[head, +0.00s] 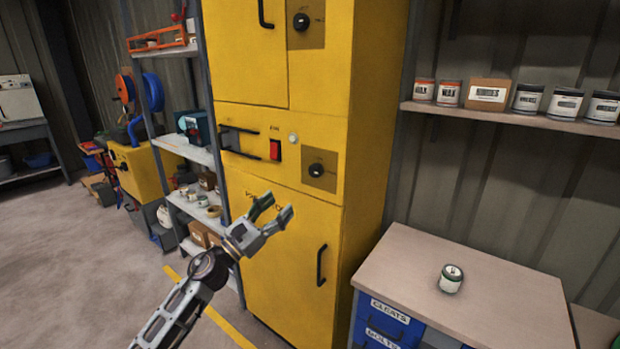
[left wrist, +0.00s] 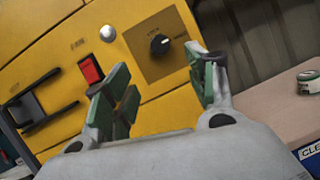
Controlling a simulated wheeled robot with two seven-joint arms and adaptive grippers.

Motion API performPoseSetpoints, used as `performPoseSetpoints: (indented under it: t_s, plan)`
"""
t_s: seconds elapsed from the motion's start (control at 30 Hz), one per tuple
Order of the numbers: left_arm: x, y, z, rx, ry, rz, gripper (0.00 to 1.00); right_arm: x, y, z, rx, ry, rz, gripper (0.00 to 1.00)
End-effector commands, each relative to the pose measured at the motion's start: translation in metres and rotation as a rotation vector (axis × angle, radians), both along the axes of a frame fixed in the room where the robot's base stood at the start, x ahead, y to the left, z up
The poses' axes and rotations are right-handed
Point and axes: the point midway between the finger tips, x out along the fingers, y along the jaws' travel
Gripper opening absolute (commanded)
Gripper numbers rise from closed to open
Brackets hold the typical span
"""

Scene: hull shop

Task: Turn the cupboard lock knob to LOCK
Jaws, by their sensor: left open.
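The yellow cupboard (head: 288,226) stands in the middle of the head view. It has two black round knobs on brownish plates: an upper knob (head: 301,22) and a lower knob (head: 317,170). The lower knob also shows in the left wrist view (left wrist: 160,44), with a light pointer mark; its lettering is too small to read. I cannot tell which is the lock knob. My left gripper (head: 277,208) is open and empty, in front of the cupboard, below and left of the lower knob and apart from it. Its green-padded fingers show in the left wrist view (left wrist: 165,92). My right gripper is not in view.
Near the lower knob are a red switch (head: 275,150), a pale round lamp (head: 293,138) and a black bracket handle (head: 250,143). A door handle (head: 321,265) sticks out below. A workbench (head: 425,262) with a small jar (head: 451,279) stands at right. Shelving (head: 183,148) stands left.

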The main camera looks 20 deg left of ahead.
Motion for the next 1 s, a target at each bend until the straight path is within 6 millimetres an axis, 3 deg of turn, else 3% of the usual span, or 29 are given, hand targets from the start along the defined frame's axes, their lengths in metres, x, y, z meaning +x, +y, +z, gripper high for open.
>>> performPoseSetpoints:
  t_s: [0.37, 1.0]
  plan:
    - [0.009, -0.004, 0.005, -0.002, 0.000, -0.001, 0.57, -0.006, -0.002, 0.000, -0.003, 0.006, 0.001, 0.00]
    - [0.048, -0.025, 0.023, -0.002, 0.001, 0.000, 0.57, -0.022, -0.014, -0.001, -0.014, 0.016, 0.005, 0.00]
